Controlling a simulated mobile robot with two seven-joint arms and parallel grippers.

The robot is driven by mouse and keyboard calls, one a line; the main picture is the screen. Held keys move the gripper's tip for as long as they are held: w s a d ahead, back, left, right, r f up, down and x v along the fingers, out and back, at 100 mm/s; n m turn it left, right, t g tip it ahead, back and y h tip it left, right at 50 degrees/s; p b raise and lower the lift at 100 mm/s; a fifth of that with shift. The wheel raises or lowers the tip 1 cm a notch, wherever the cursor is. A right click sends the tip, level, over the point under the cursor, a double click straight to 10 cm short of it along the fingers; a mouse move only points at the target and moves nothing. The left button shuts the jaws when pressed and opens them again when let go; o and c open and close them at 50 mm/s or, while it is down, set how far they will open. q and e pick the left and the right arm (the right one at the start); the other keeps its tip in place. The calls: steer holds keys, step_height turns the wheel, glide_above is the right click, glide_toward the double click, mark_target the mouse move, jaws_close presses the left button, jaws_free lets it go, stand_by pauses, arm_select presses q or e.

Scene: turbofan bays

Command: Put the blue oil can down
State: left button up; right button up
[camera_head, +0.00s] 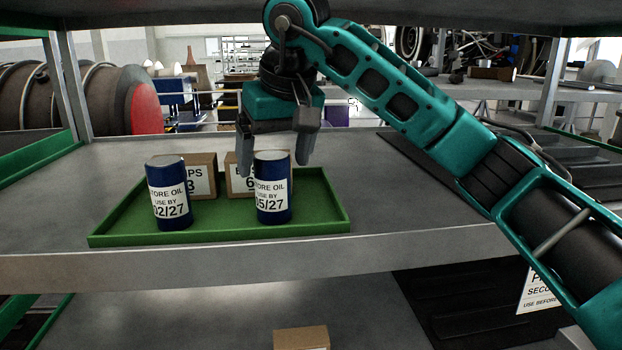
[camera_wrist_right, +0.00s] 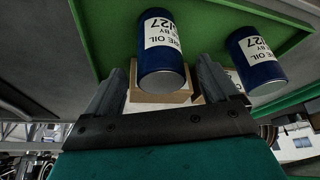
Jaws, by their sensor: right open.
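A blue oil can (camera_head: 272,187) labelled "STORE OIL USE BY" with a date ending 5/27 stands upright at the right front of the green tray (camera_head: 318,224). A second blue oil can (camera_head: 169,192), dated 02/27, stands upright to its left. My right gripper (camera_head: 274,168) is open, with one finger on each side of the right can's top. In the right wrist view the right can (camera_wrist_right: 161,50) shows between the spread fingers (camera_wrist_right: 160,66), and the other can (camera_wrist_right: 256,60) is to the right. I cannot tell whether a finger touches the can. My left gripper is not in view.
Two cardboard boxes stand in the tray behind the cans, one left (camera_head: 202,172) and one right (camera_head: 236,178). The tray sits on a grey shelf (camera_head: 400,228) with bare room to its right. Another shelf lies overhead. A small box (camera_head: 301,338) is on the level below.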

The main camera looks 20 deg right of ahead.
steer(key=s+d+b, duration=0.1)
steer(key=s, duration=1.1)
steer(key=shift+d, duration=0.15)
steer(key=shift+f, duration=0.1)
